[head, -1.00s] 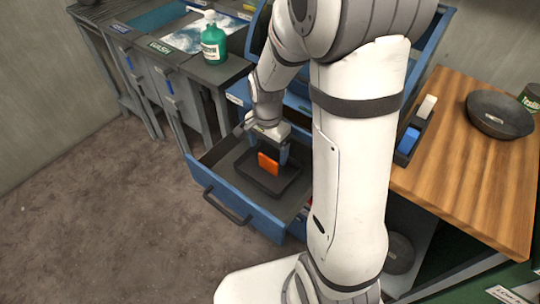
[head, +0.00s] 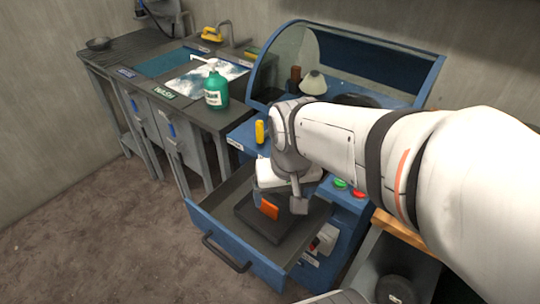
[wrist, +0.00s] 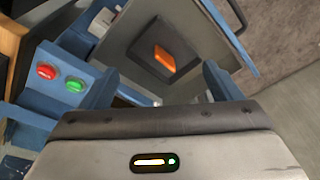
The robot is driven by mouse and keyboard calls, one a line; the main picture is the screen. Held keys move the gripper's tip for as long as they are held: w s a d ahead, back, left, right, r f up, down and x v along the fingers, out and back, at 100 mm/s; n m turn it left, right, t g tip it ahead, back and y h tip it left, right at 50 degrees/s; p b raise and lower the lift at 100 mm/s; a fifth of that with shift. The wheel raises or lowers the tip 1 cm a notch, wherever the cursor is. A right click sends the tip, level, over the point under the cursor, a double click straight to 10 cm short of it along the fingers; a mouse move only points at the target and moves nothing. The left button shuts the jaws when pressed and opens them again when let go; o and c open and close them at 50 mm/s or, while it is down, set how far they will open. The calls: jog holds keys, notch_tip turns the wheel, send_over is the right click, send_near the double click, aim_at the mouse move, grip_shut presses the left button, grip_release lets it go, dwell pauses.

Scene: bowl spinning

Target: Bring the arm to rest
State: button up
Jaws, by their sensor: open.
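My gripper (head: 280,200) is in front of the blue machine, above its open drawer (head: 222,232). In the wrist view my gripper (wrist: 158,88) has its two blue-grey fingers spread wide apart with nothing between them. An orange block (head: 268,208) lies in a dark tray (head: 262,226) in the drawer. The block also shows in the wrist view (wrist: 165,58), beyond the fingers and apart from them. My arm reaches in from the right and hides part of the machine front.
The blue machine (head: 350,75) has a clear hood and red (head: 357,193) and green (head: 339,183) buttons. A green bottle (head: 216,90) stands by the wash basin (head: 195,76) at left. The wooden table (head: 398,228) is at lower right. The floor at lower left is clear.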

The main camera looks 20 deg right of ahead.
jog(key=shift+s+d+r+n, duration=0.2)
jog(key=shift+s+d+n, duration=0.25)
jog(key=shift+s, duration=0.2)
jog(key=shift+t, duration=0.3)
jog(key=p+v, duration=0.4)
jog(key=v, duration=0.1)
jog(key=shift+w+p, duration=0.3)
jog(key=shift+w, duration=0.05)
jog(key=shift+c, duration=0.3)
